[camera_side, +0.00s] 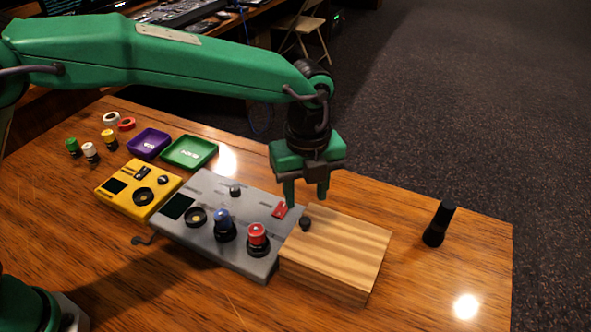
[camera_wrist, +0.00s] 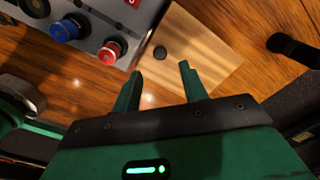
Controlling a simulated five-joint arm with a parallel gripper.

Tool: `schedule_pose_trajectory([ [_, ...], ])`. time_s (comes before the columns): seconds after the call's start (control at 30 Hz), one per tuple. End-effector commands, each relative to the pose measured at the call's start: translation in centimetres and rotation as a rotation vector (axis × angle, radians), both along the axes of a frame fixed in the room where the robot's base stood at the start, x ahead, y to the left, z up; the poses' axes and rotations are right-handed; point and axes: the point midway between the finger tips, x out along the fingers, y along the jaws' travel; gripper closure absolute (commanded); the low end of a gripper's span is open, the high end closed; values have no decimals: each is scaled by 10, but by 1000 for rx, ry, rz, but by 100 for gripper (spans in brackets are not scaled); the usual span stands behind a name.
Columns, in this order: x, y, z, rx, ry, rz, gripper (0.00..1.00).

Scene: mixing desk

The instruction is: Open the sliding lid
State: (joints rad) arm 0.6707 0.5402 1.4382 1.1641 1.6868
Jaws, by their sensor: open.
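A light striped wooden box with a flat lid (camera_side: 345,245) stands on the desk, right of the grey panel. A small black knob (camera_side: 305,224) sits on the lid near its left edge. The lid appears to cover the box, and its inside is hidden. My gripper (camera_side: 306,203) is open and empty, with fingers pointing down, above the back left part of the box near the knob. In the wrist view the lid (camera_wrist: 205,50) and the knob (camera_wrist: 160,52) lie beyond my open fingertips (camera_wrist: 161,68), with the knob roughly in line with the gap between them.
The grey panel (camera_side: 205,248) with blue (camera_side: 223,222) and red (camera_side: 258,236) knobs stands left of the box. A yellow box (camera_side: 130,197), purple tray (camera_side: 140,150) and green tray (camera_side: 205,146) lie further left. A black cylinder (camera_side: 438,224) stands at right; the desk between is clear.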

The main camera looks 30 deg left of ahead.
Motion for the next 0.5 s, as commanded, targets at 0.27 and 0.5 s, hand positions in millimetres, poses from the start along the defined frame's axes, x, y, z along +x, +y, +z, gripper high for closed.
schedule_pose_trajectory([
  [0.27,0,0,-33,1,1,1,57],
  [0.5,0,0,-58,0,0,1,57],
])
